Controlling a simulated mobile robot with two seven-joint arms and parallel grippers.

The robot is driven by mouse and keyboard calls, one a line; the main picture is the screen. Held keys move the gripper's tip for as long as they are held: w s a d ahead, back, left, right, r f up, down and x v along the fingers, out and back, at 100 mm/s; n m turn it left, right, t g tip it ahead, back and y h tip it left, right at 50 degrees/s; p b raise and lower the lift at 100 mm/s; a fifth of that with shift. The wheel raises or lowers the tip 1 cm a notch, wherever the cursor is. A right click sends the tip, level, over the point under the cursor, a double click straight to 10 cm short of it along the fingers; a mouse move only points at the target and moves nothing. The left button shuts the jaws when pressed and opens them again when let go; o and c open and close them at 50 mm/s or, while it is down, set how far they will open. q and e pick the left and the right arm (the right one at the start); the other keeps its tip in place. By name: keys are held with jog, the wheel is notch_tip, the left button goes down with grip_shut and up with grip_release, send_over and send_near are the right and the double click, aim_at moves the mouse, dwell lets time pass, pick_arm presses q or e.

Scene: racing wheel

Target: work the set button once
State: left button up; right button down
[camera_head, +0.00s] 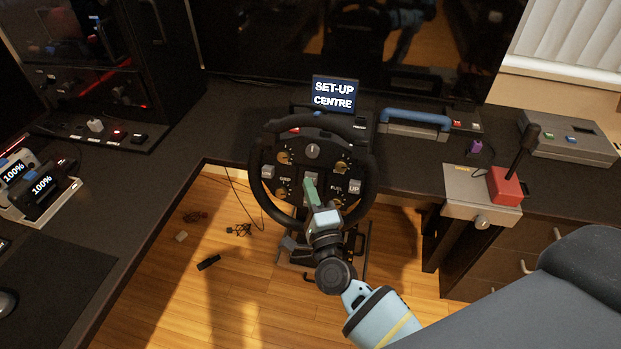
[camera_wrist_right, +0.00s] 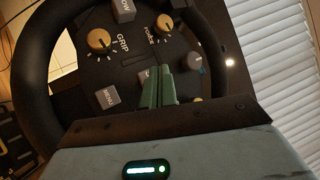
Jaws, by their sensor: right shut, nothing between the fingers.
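The black racing wheel (camera_head: 256,178) stands in the middle of the head view, its hub covered with knobs and grey buttons. My right gripper (camera_head: 309,184) is shut and empty, its green fingers over the lower middle of the hub. In the right wrist view the closed fingers (camera_wrist_right: 158,74) partly cover a grey button (camera_wrist_right: 145,76) whose label I cannot fully read, so I cannot confirm it is the set button. Whether the fingertips touch it is unclear. My left gripper is not in view.
A small screen (camera_head: 335,93) behind the wheel reads "SET-UP CENTRE". A red-based lever (camera_head: 506,187) stands to the right. Dark desk surrounds the wheel.

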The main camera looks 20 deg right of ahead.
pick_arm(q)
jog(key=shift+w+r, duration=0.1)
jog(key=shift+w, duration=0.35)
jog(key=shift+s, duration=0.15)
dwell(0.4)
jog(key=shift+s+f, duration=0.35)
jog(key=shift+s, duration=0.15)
pick_arm(e)
jog(key=shift+w+d+f, duration=0.2)
jog(key=shift+w+d, duration=0.05)
jog(key=shift+w, duration=0.1)
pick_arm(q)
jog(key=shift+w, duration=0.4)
pick_arm(e)
jog(key=shift+w, duration=0.1)
pick_arm(q)
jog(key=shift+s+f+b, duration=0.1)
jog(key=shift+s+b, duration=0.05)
jog(key=shift+b, duration=0.2)
pick_arm(e)
jog(key=shift+w+d, duration=0.15)
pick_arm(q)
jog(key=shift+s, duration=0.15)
